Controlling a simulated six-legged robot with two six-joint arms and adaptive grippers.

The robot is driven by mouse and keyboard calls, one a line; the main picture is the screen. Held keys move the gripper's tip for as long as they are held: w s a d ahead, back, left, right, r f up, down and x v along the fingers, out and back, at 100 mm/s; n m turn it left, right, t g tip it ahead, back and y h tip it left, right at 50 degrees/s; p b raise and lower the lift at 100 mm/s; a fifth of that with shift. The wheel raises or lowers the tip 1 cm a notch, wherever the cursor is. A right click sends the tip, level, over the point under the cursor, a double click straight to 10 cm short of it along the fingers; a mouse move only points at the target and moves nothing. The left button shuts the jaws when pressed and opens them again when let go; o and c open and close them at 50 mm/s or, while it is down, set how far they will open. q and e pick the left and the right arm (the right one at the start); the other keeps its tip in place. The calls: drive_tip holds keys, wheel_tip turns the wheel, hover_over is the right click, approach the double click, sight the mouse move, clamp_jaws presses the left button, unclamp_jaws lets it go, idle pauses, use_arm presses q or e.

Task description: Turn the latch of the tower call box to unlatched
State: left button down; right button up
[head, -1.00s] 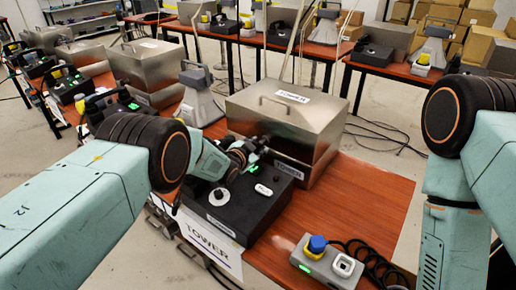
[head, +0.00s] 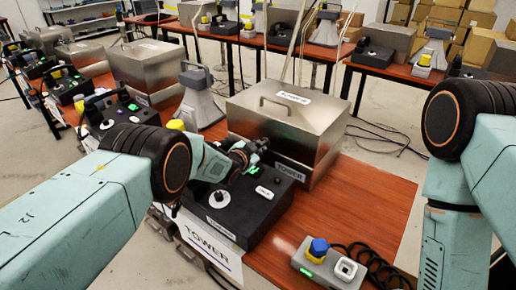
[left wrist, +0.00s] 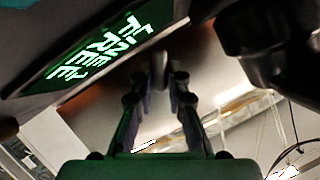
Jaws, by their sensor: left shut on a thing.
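The tower call box (head: 330,127) is a steel box with a lid handle and TOWER labels, on the near table in the head view. My left gripper (head: 250,150) is at its front face, above the back of the black TOWER phone unit (head: 228,215). In the left wrist view my left gripper (left wrist: 160,85) has its fingers closed together on a small part against the steel, which looks like the latch (left wrist: 160,60). The fingers hide most of the latch, so its angle cannot be told. My right gripper is out of view.
The phone unit's green screen (left wrist: 82,52), reading LINE FREE, is close beside the left fingers. A grey box with a blue button (head: 318,248) and coiled cable lies at the table's front. The table (head: 385,200) right of the call box is bare.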

use_arm(q)
drive_tip(key=shift+d, duration=0.1)
idle(0.3)
drive_tip(key=shift+s+d+f+m+t+y+b, duration=0.15)
drive_tip(key=shift+m+t+y+b, duration=0.4)
drive_tip(key=shift+m+b, duration=1.1)
drive_tip(key=shift+s+d+f+m+t+y+b, duration=0.2)
drive_tip(key=shift+m+t+b, duration=0.7)
drive_tip(key=shift+b, duration=1.3)
drive_tip(key=shift+w+a+r, duration=0.1)
drive_tip(key=shift+w, duration=0.05)
drive_tip(key=c, duration=1.3)
unclamp_jaws()
drive_tip(key=shift+r, duration=0.1)
drive_tip(key=shift+a, duration=0.1)
